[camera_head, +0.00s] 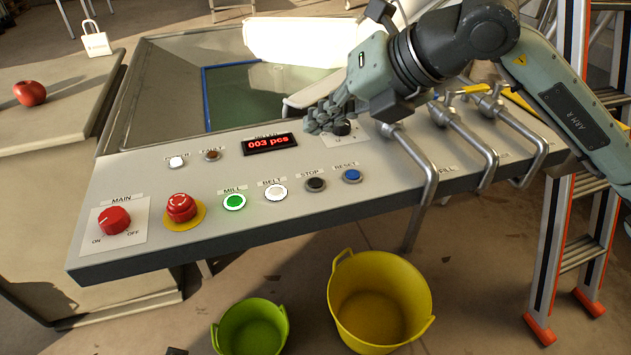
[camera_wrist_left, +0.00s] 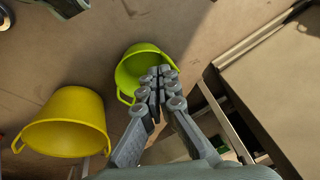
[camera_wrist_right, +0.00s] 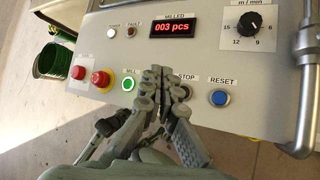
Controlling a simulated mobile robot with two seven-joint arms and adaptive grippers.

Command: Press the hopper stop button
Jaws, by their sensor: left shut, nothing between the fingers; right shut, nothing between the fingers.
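The black button labelled STOP (camera_head: 316,185) sits on the grey control panel's front row, between the white BELT button (camera_head: 276,193) and the blue RESET button (camera_head: 351,176). No "hopper" label is readable. My right gripper (camera_head: 325,118) is shut and empty, above the panel near the speed dial (camera_head: 342,127) in the head view.
The panel also has a green MILL button (camera_head: 234,202), a red emergency stop (camera_head: 181,208), a red MAIN knob (camera_head: 114,221) and a display (camera_head: 270,143) reading 003 pcs. Bent metal pipes (camera_head: 424,165) stand at the right. A yellow bucket (camera_head: 379,300) is below.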

